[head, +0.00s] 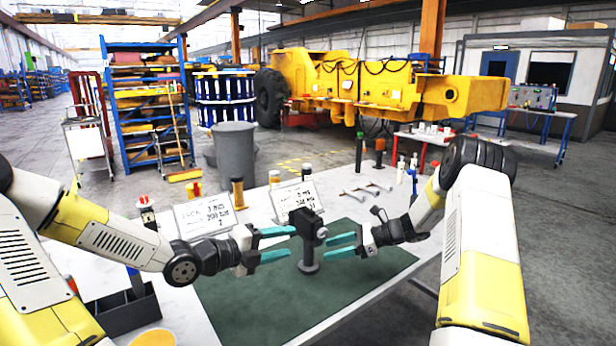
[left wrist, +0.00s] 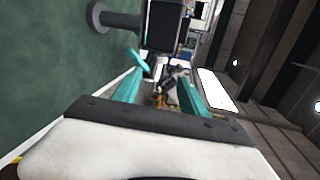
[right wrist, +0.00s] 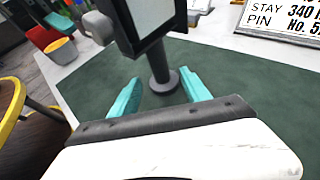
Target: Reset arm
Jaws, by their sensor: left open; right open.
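My left gripper (head: 278,245) is open and empty, just left of a dark stand (head: 309,240) with a boxy head and round foot on the green mat (head: 240,300). My right gripper (head: 343,245) is open and empty, just right of the stand, its teal fingers pointing at it. The left wrist view shows the stand (left wrist: 165,25) ahead of my open fingers (left wrist: 158,92). The right wrist view shows the stand's post (right wrist: 160,65) beyond my open fingers (right wrist: 157,90). I cannot tell whether any fingertip touches the stand.
Two lettered cards (head: 205,215) (head: 293,199) stand behind on the white table. A dark bin (head: 125,310) is at the left, and wrenches (head: 366,189) and bottles (head: 400,168) lie or stand at the back right. The mat's front is clear. A yellow machine (head: 370,85) is far behind.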

